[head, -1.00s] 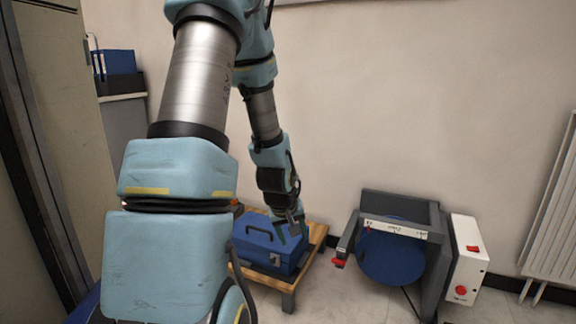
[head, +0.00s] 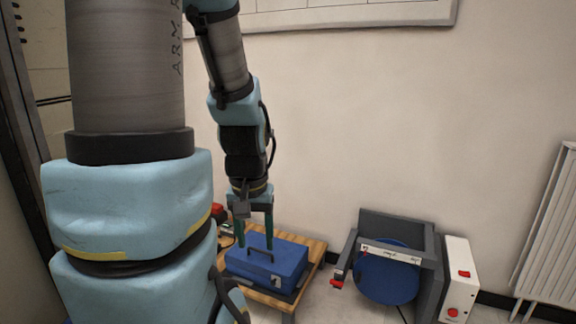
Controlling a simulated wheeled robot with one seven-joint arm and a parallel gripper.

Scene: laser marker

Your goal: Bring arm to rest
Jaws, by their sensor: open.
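My gripper (head: 256,240) hangs from my arm at the centre left of the head view, pointing down with its two green fingers apart. It is open. From this view the fingers overlap the top of a blue toolbox (head: 287,268) near its dark handle. I cannot tell whether they touch it. The toolbox sits closed on a small wooden table (head: 318,250). My arm's large links cover much of the left side.
A grey machine (head: 432,262) with a blue round disc (head: 386,272) stands to the right, with a white control box (head: 459,280) bearing red buttons. A white radiator (head: 548,235) is at the far right. A red item (head: 218,209) lies behind the toolbox.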

